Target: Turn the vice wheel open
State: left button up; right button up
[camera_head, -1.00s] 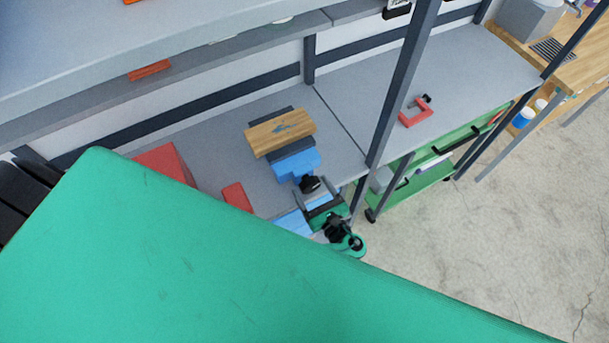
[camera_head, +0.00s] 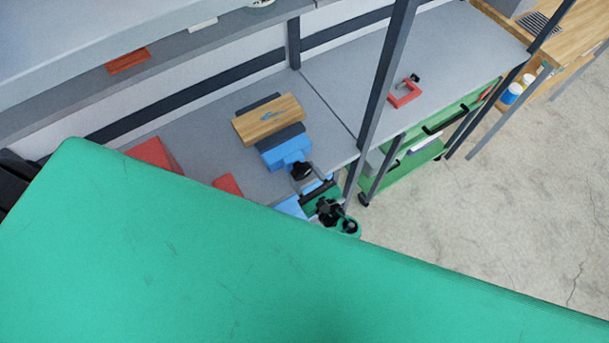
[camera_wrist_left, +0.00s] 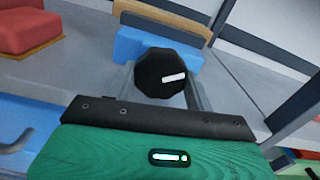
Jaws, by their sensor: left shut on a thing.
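The vice stands at the front edge of the grey workbench, with a blue body (camera_head: 286,151) and wooden jaw pieces (camera_head: 268,119). Its black round wheel (camera_head: 300,171) faces outward over the bench edge. In the left wrist view the wheel (camera_wrist_left: 160,73) is a dark knob with a white mark, in front of the blue vice body (camera_wrist_left: 130,43). My left gripper (camera_head: 305,177) is at the wheel, its grey fingers on either side of it, shut on it. The finger contact is partly hidden. My right gripper is not in view.
Red objects (camera_head: 154,153) stand on the bench left of the vice. A red clamp (camera_head: 404,93) lies on the bench to the right. A dark upright post (camera_head: 382,90) rises close right of the vice. A green cart (camera_head: 415,160) stands beneath. The floor (camera_head: 480,210) at right is clear.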

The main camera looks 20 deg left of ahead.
pick_arm(q)
jog(key=shift+f+n+b, duration=0.2)
jog(key=shift+n+b, duration=0.35)
jog(key=shift+n, duration=0.45)
jog(key=shift+r+n, duration=0.15)
jog(key=shift+n, duration=0.25)
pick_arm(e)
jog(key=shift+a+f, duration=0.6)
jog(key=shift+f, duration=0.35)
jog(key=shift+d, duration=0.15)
pick_arm(q)
jog(key=o, duration=1)
jog(key=shift+c, duration=0.2)
jog(key=shift+w, duration=0.1)
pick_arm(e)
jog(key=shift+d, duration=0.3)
